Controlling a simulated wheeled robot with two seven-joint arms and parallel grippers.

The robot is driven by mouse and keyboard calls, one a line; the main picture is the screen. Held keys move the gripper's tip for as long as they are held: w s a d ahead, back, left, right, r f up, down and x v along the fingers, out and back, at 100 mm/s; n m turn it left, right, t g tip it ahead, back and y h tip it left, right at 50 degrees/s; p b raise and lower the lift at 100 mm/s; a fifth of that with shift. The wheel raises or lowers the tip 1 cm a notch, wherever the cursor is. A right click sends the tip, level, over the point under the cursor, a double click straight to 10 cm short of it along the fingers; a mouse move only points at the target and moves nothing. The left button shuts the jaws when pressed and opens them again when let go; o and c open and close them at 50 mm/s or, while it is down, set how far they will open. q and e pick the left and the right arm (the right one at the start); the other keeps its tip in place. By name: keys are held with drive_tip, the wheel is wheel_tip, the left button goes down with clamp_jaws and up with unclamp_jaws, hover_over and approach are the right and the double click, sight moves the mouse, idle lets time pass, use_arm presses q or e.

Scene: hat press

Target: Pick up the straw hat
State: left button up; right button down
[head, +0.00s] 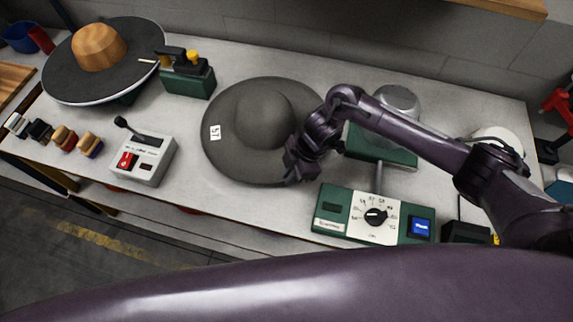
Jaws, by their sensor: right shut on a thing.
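A wide-brimmed grey hat (262,112) with a round crown lies on the table, a white tag marked 57 (215,132) on its brim. Its colour is plain grey, and I cannot make out a straw weave. My right gripper (293,178) reaches in from the right and is shut on the hat's brim at its lower right edge. The fingers partly hide that edge. The hat looks flat on the table; I cannot tell if the brim is raised. My left gripper is not in view.
A wooden dome on a dark disc (98,47) stands at the back left. A green device (188,78), a white switch box (143,158) and several small brushes stand left. A green dial panel (372,215) is close to my right gripper. A metal dome (398,99) stands behind my right arm.

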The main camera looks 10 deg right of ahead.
wheel_tip(320, 180, up, 19)
idle(0.4)
drive_tip(key=shift+b, duration=0.3)
idle(0.5)
